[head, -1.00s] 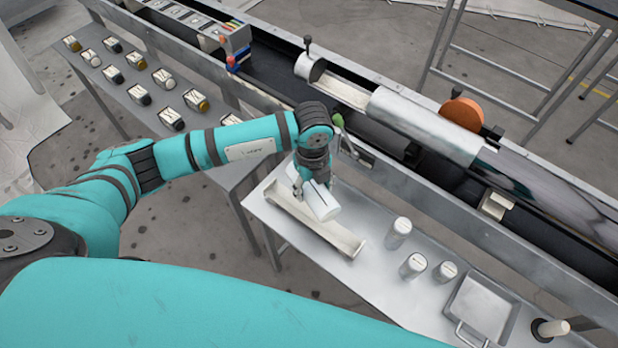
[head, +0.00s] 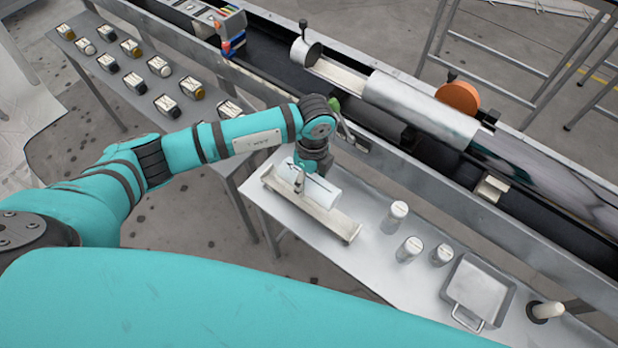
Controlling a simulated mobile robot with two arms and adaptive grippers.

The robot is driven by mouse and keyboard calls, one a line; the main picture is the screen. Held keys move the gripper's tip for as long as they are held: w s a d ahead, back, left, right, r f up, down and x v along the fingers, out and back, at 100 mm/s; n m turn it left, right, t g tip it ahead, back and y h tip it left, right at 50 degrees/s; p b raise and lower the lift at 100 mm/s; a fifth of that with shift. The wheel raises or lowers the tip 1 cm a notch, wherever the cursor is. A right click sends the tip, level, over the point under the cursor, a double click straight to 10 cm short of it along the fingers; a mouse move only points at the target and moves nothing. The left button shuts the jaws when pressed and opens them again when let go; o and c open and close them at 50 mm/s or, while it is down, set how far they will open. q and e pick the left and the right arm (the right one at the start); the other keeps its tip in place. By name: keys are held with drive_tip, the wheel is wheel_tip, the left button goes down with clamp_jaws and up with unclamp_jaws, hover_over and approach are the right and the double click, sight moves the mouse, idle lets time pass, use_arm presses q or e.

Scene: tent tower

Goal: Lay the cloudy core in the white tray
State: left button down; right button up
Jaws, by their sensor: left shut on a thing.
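The white tray (head: 345,231) is a long, shallow, cream-white trough set slantwise on the grey bench. My left gripper (head: 302,181) points down at the tray's upper part and is shut on the cloudy core (head: 326,192), a whitish cylinder with a dark line along it. The core lies lengthwise along the tray, over or in its channel. I cannot tell whether it touches the tray floor. My right gripper is out of view.
Several upright pale cylinders, one of them here (head: 394,217), stand right of the tray. A machine rail with a metal tube (head: 420,108) runs behind.

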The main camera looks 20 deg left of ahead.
use_arm(q)
drive_tip(key=shift+f+b, duration=2.55)
drive_tip(key=shift+f, duration=1.25)
drive_tip(key=shift+f, duration=0.25)
drive_tip(key=shift+c, duration=1.9)
unclamp_jaws()
drive_tip(key=shift+f, duration=0.1)
drive_tip(key=r, duration=1.2)
drive_tip(key=shift+w+d, duration=0.15)
drive_tip(key=shift+w, duration=0.25)
